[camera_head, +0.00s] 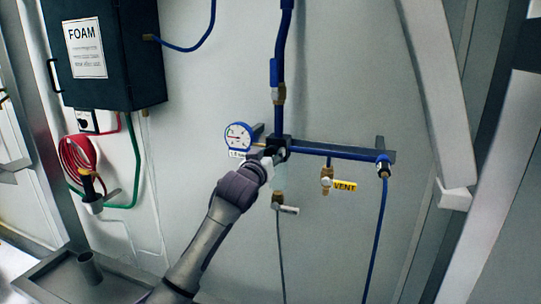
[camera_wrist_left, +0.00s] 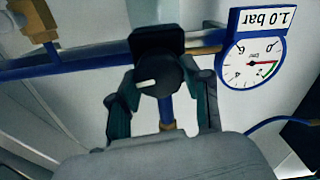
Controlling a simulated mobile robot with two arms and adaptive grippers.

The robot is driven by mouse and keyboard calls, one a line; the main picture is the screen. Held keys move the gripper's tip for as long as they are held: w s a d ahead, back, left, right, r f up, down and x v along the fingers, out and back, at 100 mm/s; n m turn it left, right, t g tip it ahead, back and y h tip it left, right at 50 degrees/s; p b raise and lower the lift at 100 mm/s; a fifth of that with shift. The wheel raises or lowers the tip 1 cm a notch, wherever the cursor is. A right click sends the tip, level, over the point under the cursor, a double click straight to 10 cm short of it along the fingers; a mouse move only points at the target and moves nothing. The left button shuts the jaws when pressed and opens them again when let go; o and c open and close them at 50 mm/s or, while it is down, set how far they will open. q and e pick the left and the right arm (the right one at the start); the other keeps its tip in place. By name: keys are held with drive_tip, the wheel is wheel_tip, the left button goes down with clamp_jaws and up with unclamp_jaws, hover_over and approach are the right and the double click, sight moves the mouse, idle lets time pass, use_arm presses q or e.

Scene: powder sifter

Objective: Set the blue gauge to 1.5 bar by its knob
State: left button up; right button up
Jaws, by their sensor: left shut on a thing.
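The blue-rimmed round gauge (camera_head: 238,136) is on the wall piping, left of the blue vertical pipe. It shows upside down in the left wrist view (camera_wrist_left: 250,64), with a red and a dark mark on its dial; I cannot read the exact pressure. The black knob (camera_wrist_left: 158,78) has a white pointer mark and sits on the pipe beside the gauge. My left gripper (camera_head: 276,161) is at the knob, its fingers (camera_wrist_left: 162,100) on either side of it, shut on it. My right gripper is not in view.
A dark FOAM box (camera_head: 105,90) and a red hose coil (camera_head: 75,160) are at left.

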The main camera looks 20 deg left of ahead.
use_arm(q)
drive_tip(key=shift+c, duration=0.3)
drive_tip(key=m, duration=0.7)
drive_tip(key=shift+d+m, duration=0.1)
drive_tip(key=shift+m, duration=0.2)
idle(0.4)
drive_tip(key=o, duration=1.2)
drive_tip(key=shift+c, duration=0.2)
drive_tip(key=shift+s, duration=0.1)
